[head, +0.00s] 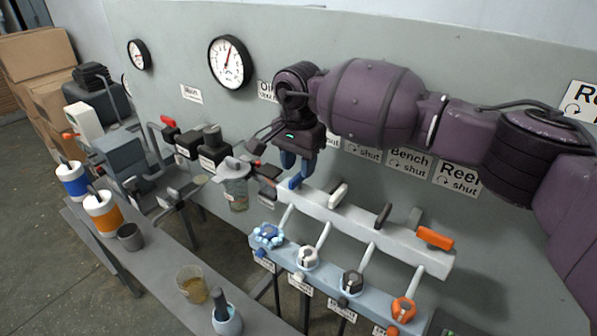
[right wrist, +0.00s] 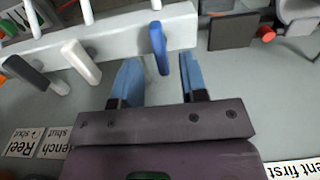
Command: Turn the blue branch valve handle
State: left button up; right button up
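The blue branch valve handle (right wrist: 158,48) is a short lever at the end of the pale manifold bar in the right wrist view. In the head view it shows just below my fingers (head: 296,182). My right gripper (right wrist: 160,68) is open, with one blue finger on each side of the handle's free end and visible gaps to both. In the head view my right gripper (head: 298,165) points down from the purple arm, partly covering the handle's surroundings. Whether finger and handle touch in depth I cannot tell. My left gripper is not in view.
A white handle (head: 338,194), a dark handle (head: 383,214) and an orange handle (head: 435,238) follow along the manifold bar (head: 400,240). Round knobs, including a blue one (head: 268,235), sit on the lower rail. A glass jar (head: 235,190) hangs left of my gripper.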

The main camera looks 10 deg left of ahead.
aim_at(298, 179)
jog(key=shift+f, duration=1.35)
grip_shut()
